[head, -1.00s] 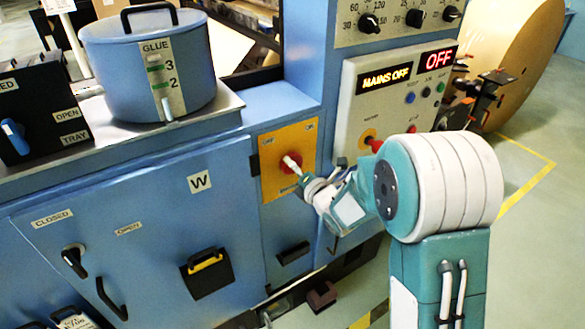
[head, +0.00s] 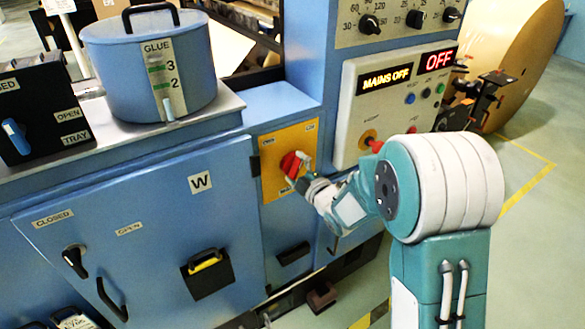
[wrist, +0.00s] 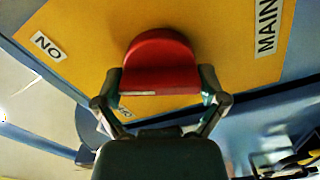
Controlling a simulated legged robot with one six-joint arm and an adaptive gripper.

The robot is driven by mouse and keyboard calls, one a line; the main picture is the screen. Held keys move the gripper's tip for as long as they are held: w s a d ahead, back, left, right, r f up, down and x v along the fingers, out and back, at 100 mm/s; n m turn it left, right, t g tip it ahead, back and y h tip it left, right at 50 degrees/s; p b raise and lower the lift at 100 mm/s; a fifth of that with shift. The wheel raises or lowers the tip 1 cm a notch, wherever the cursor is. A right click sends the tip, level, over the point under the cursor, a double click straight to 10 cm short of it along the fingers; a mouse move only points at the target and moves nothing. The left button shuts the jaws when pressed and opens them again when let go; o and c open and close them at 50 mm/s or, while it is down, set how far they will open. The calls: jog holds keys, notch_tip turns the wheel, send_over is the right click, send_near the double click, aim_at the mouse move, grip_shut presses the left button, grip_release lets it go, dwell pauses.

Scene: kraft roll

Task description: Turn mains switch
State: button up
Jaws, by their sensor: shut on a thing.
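The mains switch (head: 289,165) is a red knob on a yellow plate (head: 273,190) on the blue machine front. In the wrist view the red knob (wrist: 160,62) fills the middle, with a finger on either side of it. My gripper (head: 303,174) reaches it from the right and is shut on the knob; it also shows in the wrist view (wrist: 161,82). The display (head: 387,77) above right reads MAINS OFF, and a second display (head: 438,59) reads OFF. Part of the knob and plate is hidden behind my gripper.
A blue glue pot (head: 150,65) stands on the counter at the left. Below is a blue door (head: 150,235) with handles. A grey control panel (head: 350,105) with knobs and buttons lies right of the switch. A large brown roll (head: 510,50) stands at the back right.

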jog(key=shift+d+f+m, duration=0.15)
jog(key=shift+f+m, duration=0.05)
jog(key=shift+m, duration=0.95)
jog(key=shift+d+f+m, duration=0.1)
jog(key=shift+f+m, duration=0.05)
jog(key=shift+m, duration=1)
jog(key=o, duration=0.8)
jog(key=shift+r, duration=0.1)
jog(key=shift+s, duration=0.1)
jog(key=shift+s+d+r, duration=0.1)
jog(key=shift+s+d, duration=0.05)
jog(key=shift+s, duration=0.1)
jog(key=v, duration=1.1)
jog(key=shift+d, duration=0.15)
